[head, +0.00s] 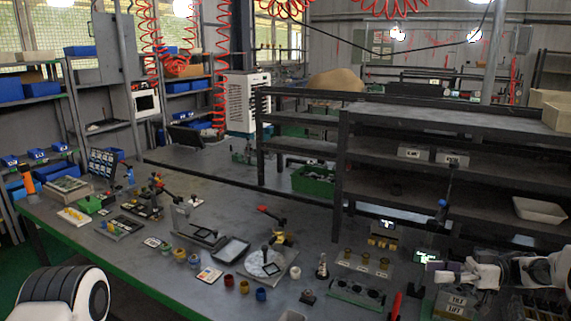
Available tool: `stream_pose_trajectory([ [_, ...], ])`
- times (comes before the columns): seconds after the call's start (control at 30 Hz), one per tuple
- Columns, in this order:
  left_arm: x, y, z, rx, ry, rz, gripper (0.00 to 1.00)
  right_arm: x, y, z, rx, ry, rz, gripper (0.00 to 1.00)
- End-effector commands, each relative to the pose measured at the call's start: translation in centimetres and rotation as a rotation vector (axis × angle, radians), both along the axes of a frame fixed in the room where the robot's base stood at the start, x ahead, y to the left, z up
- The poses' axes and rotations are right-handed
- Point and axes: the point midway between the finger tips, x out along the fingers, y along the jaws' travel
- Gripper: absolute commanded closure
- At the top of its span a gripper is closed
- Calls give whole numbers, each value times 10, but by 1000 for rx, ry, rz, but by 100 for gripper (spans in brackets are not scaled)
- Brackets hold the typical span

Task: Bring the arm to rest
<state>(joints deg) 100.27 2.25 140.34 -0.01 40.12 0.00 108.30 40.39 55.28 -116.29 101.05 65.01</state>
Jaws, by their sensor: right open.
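My right arm comes in from the right edge, and its white gripper (447,272) is above the right end of the bench, pointing left. It is small and cluttered in the picture, with its jaws open and nothing visibly held. Below it is a dark block with white labels (456,301). To its left is a block with brass knobs (365,263), and in front of that a plate with dark round openings (357,293). A white and black part of my own body shows at bottom left. My left gripper does not show.
The bench (150,260) has a green front edge and holds many small items. A red-handled tool (395,306) stands near the right gripper. Small coloured cups (244,287), a round white plate (264,262) and a grey tray (232,249) lie mid-bench. Dark shelving (400,180) rises behind.

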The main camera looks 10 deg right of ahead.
Motion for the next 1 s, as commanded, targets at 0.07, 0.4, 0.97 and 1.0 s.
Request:
stream_pose_trajectory([
  [0.07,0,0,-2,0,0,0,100,2,28,-9,37,38,26,50],
  [0.4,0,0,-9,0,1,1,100,11,193,-91,250,333,-159,50],
  [0.97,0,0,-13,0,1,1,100,-324,186,-318,-952,1148,-941,50],
  [1.0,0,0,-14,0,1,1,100,-341,178,-317,-1026,1173,-934,50],
])
